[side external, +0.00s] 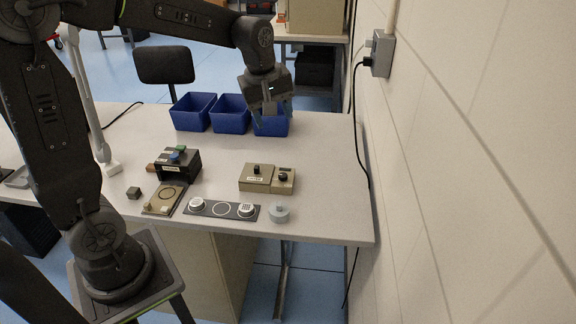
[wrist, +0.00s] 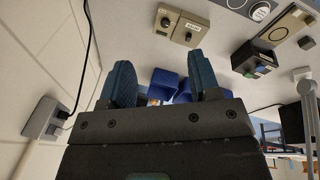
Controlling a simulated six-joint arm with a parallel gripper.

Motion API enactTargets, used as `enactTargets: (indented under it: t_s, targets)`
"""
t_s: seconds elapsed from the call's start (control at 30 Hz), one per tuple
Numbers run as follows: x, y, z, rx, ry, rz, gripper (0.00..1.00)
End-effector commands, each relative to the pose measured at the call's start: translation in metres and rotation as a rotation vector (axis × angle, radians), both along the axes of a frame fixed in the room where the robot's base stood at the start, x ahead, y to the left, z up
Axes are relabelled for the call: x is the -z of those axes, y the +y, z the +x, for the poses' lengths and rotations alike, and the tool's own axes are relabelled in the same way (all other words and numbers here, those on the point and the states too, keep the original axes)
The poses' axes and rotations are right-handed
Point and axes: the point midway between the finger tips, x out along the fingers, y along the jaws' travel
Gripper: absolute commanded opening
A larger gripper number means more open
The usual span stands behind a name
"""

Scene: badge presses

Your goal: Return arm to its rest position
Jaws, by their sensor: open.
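My gripper (side external: 272,120) hangs over the back of the table, in front of and above the right blue bin (side external: 270,128), which it partly hides. In the wrist view my gripper (wrist: 160,65) shows two blue-grey fingers standing apart with nothing between them. The dark press box (side external: 178,166) with green and blue buttons stands left of centre on the table. A tan plate with a ring (side external: 164,199) lies in front of it. The beige control box (side external: 256,179) with dark knobs is right of centre, clear of my gripper.
A dark strip (side external: 233,211) with white discs, a grey round piece (side external: 279,213) and a small dark cube (side external: 134,193) lie near the front edge. Two more blue bins (side external: 193,112) stand at the back. A wall with a socket box (side external: 382,54) and cables is on the right.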

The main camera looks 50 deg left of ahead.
Motion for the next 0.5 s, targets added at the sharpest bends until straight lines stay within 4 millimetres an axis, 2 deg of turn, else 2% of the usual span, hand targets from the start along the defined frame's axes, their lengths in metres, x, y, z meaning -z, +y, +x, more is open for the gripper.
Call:
enactTargets:
  t_s: [0.03,0.2,0.4,0.5]
  targets:
    - [-0.011,-0.011,-0.018,0.100,-0.026,0.025,0.57]
    - [-0.028,-0.042,-0.077,0.475,-0.091,0.132,0.57]
    - [-0.026,-0.066,-0.141,0.880,-0.158,0.275,0.57]
    - [-0.021,-0.073,-0.163,1.024,-0.182,0.334,0.57]
